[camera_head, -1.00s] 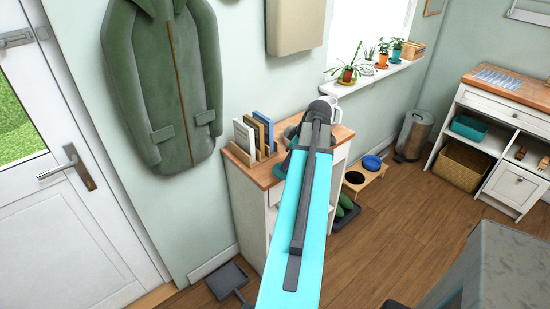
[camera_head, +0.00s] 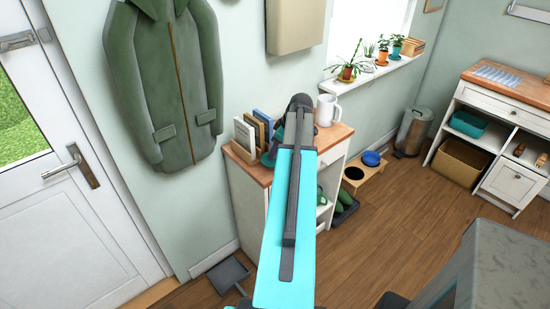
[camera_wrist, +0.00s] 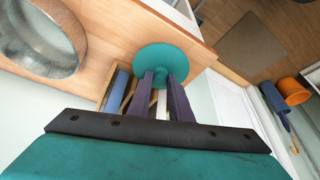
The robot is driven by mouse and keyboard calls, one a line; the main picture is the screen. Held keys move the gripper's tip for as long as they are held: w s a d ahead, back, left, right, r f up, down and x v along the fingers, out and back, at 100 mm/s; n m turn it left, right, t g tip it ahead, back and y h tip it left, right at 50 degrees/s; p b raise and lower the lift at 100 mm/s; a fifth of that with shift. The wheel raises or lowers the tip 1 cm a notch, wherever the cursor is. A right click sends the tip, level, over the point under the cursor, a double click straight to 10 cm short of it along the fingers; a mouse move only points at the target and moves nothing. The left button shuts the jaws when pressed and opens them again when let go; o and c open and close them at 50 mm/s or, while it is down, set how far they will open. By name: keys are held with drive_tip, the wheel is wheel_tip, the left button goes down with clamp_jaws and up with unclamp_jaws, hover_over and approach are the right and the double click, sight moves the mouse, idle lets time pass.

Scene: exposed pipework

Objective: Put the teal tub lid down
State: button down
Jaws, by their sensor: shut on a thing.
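The teal tub lid (camera_wrist: 165,60) is a round disc in the wrist view. My gripper (camera_wrist: 160,82) is shut on it, with the two dark fingers closed at its near side. The lid is over the wooden top of the small white cabinet, close to the book rack; I cannot tell whether it touches the top. In the head view my arm hides the gripper and most of the lid; a teal edge (camera_head: 268,158) shows left of the arm, beside the books.
The wooden cabinet top (camera_head: 335,137) holds a rack of books (camera_head: 253,133) at left and a white mug (camera_head: 327,110) at right. A large grey round vessel (camera_wrist: 75,30) is in the wrist view. A green coat (camera_head: 170,80) hangs on the wall behind.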

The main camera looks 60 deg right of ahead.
drive_tip(key=shift+f+p, duration=0.8)
drive_tip(key=shift+f, duration=0.85)
drive_tip(key=shift+f, duration=0.15)
drive_tip(key=c, duration=1.6)
unclamp_jaws()
drive_tip(key=shift+r, duration=0.25)
drive_tip(key=shift+b+v, duration=1.5)
drive_tip(key=shift+v, duration=4.45)
drive_tip(key=shift+s, duration=0.1)
